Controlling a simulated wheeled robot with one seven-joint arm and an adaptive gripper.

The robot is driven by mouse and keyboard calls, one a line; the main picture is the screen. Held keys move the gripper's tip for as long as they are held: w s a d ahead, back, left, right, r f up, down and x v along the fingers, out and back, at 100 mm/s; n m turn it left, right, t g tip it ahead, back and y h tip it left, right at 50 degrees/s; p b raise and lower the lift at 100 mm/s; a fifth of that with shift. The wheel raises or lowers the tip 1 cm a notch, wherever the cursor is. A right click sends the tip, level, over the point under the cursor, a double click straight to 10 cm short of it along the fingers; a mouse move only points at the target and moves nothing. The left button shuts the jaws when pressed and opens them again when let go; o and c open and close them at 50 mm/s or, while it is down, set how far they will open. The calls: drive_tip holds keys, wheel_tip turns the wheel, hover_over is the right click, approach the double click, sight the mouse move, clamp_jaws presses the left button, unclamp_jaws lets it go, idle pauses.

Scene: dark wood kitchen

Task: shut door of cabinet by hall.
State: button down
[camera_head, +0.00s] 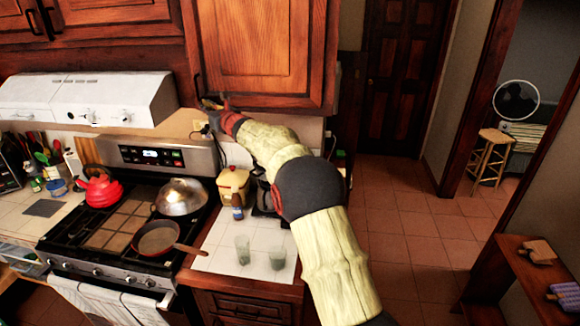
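The cabinet by the hall is the upper wooden cabinet right of the range hood. Its orange-brown door (258,48) faces me, with a dark handle (198,82) at its lower left edge. The door looks flush or nearly so with the cabinet; I cannot tell whether a small gap remains. My gripper (211,101) is at the door's lower left corner, just below and beside the handle. Its fingers are small and dark here, so I cannot tell whether they are open or touch the door. My arm rises from the lower right and hides part of the counter and wall.
Below are a stove (110,225) with a red kettle (99,188), a domed pan (180,197) and a frying pan (158,238). Two glasses (243,250) and a yellow canister (233,184) stand on the counter. A white range hood (95,98) is at left. Open tiled floor (405,225) lies right.

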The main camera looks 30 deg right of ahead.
drive_tip(key=shift+w+d+r+p, duration=0.2)
drive_tip(key=shift+w+d, duration=0.25)
drive_tip(key=shift+w, duration=0.3)
drive_tip(key=shift+w+d+r+p, duration=0.2)
drive_tip(key=shift+w+d, duration=0.25)
drive_tip(key=shift+w, duration=0.25)
drive_tip(key=shift+f, duration=0.1)
